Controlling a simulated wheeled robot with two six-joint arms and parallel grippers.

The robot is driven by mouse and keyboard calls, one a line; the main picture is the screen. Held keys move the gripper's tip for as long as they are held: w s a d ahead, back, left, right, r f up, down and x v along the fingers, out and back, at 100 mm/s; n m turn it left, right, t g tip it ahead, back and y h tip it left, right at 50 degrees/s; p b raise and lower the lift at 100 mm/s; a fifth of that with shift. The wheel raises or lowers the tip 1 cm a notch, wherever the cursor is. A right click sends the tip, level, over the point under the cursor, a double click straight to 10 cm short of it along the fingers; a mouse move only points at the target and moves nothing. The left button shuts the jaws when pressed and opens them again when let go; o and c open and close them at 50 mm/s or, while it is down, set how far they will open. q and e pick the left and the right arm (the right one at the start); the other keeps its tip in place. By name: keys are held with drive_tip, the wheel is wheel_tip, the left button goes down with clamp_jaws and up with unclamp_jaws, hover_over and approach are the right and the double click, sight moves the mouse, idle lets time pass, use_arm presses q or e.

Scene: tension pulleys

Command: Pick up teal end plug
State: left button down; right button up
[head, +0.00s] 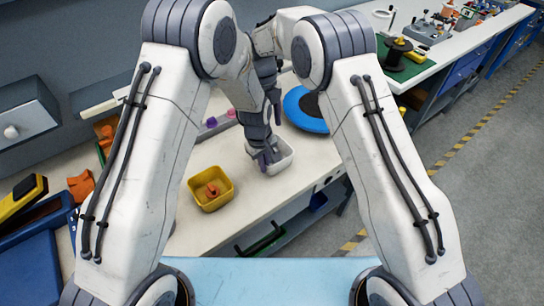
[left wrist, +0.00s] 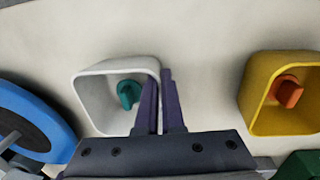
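The teal end plug (left wrist: 128,94) stands inside the white bin (left wrist: 92,96), near its inner wall, in the left wrist view. In the head view the white bin (head: 285,163) is on the bench, and the plug in it is hidden by my gripper. My left gripper (head: 266,160) points down at the bin's left side. In the left wrist view its two fingers (left wrist: 160,80) are a little apart with nothing between them, beside the plug and over the bin's rim. My right gripper (head: 275,110) is partly hidden behind the left arm, and its fingers are unclear.
A yellow bin (head: 225,197) with an orange plug (head: 211,190) stands left of the white bin. A blue disc (head: 302,118) lies to the right. Purple and pink pieces (head: 211,122) stand behind. The bench between the two bins is clear.

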drive_tip(key=shift+m, duration=0.4)
drive_tip(key=f, duration=0.4)
drive_tip(key=s+f, duration=0.1)
drive_tip(key=f, duration=0.2)
drive_tip(key=s+d+f, duration=0.1)
drive_tip(key=f, duration=0.3)
drive_tip(key=shift+f, duration=0.3)
drive_tip(key=c, duration=1)
drive_tip(key=shift+c, duration=0.3)
drive_tip(key=shift+r, duration=0.1)
